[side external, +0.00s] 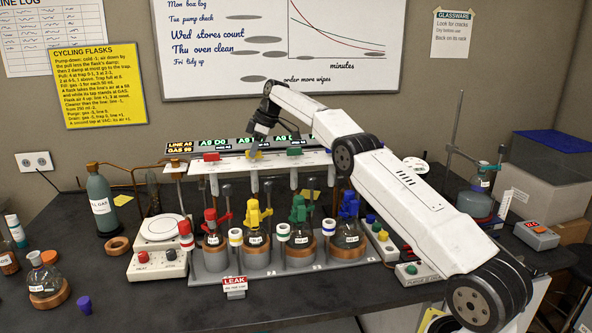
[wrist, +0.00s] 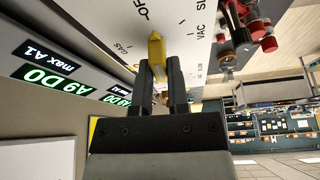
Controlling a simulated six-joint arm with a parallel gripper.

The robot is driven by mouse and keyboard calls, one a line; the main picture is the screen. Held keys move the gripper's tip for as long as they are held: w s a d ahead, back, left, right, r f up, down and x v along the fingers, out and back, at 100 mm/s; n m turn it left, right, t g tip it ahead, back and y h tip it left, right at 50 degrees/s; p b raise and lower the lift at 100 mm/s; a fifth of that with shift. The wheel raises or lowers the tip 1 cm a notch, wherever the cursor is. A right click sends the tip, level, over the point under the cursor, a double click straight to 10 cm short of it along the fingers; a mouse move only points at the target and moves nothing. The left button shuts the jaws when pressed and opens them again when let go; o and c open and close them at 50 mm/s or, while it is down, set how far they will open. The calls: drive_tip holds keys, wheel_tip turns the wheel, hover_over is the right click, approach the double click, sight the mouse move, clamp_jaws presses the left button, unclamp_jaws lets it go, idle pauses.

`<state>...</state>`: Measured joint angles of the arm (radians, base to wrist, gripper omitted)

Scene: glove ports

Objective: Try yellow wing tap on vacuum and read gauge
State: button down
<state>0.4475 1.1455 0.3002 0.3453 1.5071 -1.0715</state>
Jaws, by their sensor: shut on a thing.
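My gripper (wrist: 163,70) is shut on the yellow wing tap (wrist: 155,48) in the wrist view. The tap stands on a white panel with OFF, GAS, VAC and a VAC SLOW label around it; I cannot tell exactly which mark it points at. In the side view my gripper (side external: 256,143) comes down from above on the yellow tap (side external: 253,155), partly hiding it. The gauge display (side external: 182,147) reads LINE A0, GAS 99. Green displays (side external: 230,142) behind the panel read A9 D0, and one in the wrist view (wrist: 45,83) also reads A9 D0, beside max A1.
A red tap (side external: 211,157) and a green tap (side external: 293,152) flank the yellow one closely. Below stand flasks with red, yellow (side external: 256,230), green and blue clamps. A LEAK sign (side external: 234,283) stands in front. The right side is crossed by my arm.

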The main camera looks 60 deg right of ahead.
idle(0.7)
drive_tip(key=c, duration=0.6)
unclamp_jaws()
drive_tip(key=shift+m+h, duration=0.3)
drive_tip(key=shift+m, duration=0.5)
